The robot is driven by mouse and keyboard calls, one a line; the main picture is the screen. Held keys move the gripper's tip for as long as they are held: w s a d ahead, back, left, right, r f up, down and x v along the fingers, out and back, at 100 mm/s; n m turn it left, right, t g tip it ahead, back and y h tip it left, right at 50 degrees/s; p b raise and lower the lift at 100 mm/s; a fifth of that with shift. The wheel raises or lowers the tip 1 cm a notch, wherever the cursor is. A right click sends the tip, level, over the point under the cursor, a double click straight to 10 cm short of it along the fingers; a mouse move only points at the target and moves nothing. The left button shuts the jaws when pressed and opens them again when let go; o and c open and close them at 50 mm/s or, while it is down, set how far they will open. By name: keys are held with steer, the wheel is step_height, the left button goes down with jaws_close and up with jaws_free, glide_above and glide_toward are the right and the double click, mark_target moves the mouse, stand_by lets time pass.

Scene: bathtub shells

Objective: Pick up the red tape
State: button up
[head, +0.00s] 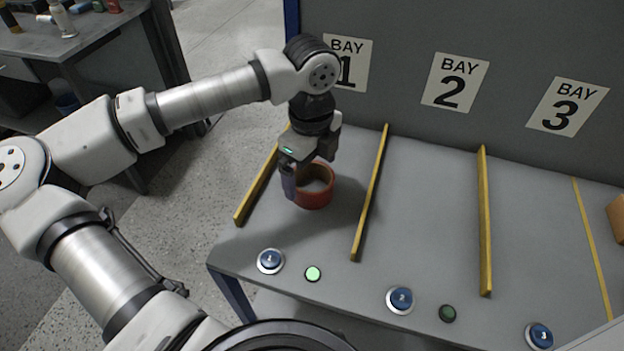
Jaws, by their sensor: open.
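The red tape (318,197) is a thick roll with a light brown inside, lying flat on the grey table in Bay 1. My gripper (303,180) points down at the roll from above. It is open. One finger shows at the left side of the roll, close against its outer wall; whether it touches I cannot tell. The other finger is hidden, and part of the roll's rim is covered by the gripper.
Yellow dividers (370,193) (484,220) separate the bays on the table (425,215). Bays 2 and 3 look empty. Blue numbered buttons (271,261) line the front edge, with a lit green light (313,273) by Bay 1. A brown box (617,217) stands at far right.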

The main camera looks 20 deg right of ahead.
mark_target(312, 178)
steer(key=shift+f, duration=1.5)
steer(key=shift+c, duration=0.5)
steer(key=c, duration=1)
steer(key=shift+r, duration=0.15)
